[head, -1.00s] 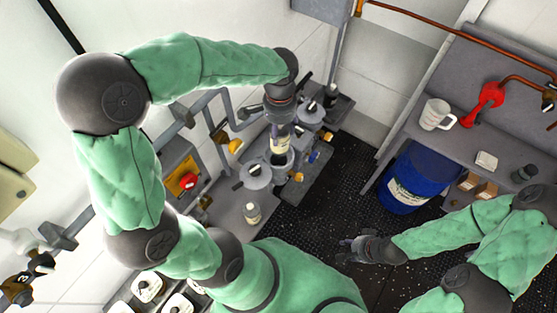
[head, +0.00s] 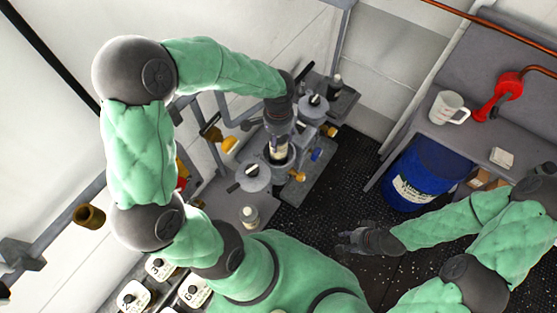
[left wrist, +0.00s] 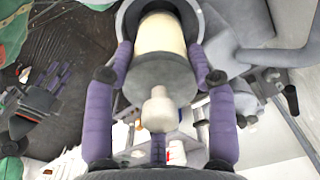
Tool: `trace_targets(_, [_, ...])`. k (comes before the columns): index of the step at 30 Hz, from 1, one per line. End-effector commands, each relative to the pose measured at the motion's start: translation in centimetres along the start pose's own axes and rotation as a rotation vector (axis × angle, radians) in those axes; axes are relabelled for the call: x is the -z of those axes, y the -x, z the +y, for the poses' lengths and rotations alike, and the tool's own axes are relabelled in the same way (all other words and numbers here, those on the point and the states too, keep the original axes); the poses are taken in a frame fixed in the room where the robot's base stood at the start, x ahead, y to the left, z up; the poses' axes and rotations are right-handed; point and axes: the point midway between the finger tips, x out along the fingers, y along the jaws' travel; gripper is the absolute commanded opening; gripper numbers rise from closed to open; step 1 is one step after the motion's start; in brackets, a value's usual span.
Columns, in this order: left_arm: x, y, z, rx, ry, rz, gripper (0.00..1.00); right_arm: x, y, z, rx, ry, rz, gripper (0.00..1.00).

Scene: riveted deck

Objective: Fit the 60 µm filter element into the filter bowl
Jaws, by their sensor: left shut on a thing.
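My left gripper (head: 279,138) points down, shut on the filter element (head: 279,149), a cream cylinder with a dark grey end cap. In the left wrist view the element (left wrist: 162,60) has a pale knob on its near end, with the purple fingers on both sides of it. The grey filter bowl (head: 291,160) is open under the gripper. Its rim (left wrist: 118,22) surrounds the far end of the element in the wrist view; how deep the element sits is hidden. My right gripper (head: 350,241) is open and empty over the dark floor.
A round lid with a handle (head: 253,176) lies left of the bowl, another (head: 313,106) behind it. A small pale labelled cylinder (head: 250,216) stands in front. A blue drum (head: 420,177) and a shelf with a white mug (head: 447,108) are at right. Pipes run behind.

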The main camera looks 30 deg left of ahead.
Motion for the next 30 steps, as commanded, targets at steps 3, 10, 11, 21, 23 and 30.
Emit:
trace_targets(3, [-0.1, -2.3, 0.0, -0.001, 0.001, -0.003, 0.18, 0.0, -0.2, 0.1, 0.000, 0.000, 0.000, 0.40])
trace_targets(10, [0.0, -4.2, -0.1, 0.000, 0.000, 0.000, 0.18, 0.0, -0.4, 0.1, 0.000, 0.000, 0.000, 0.40])
trace_targets(11, [0.0, -4.4, -0.1, 0.000, 0.000, 0.000, 0.18, 0.0, -0.4, 0.1, 0.000, 0.000, 0.000, 0.40])
trace_targets(21, [0.0, -7.9, 0.0, 0.000, 0.000, 0.000, 0.18, 0.0, -0.8, 0.3, 0.000, 0.000, 0.000, 0.40])
trace_targets(23, [0.0, -7.9, 0.0, 0.000, 0.000, 0.001, 0.18, 0.0, -0.8, 0.3, 0.000, 0.000, 0.000, 0.40])
trace_targets(30, [0.0, -8.1, 0.0, 0.000, 0.000, 0.001, 0.18, 0.1, -1.1, 0.4, 0.000, 0.000, 0.000, 0.40])
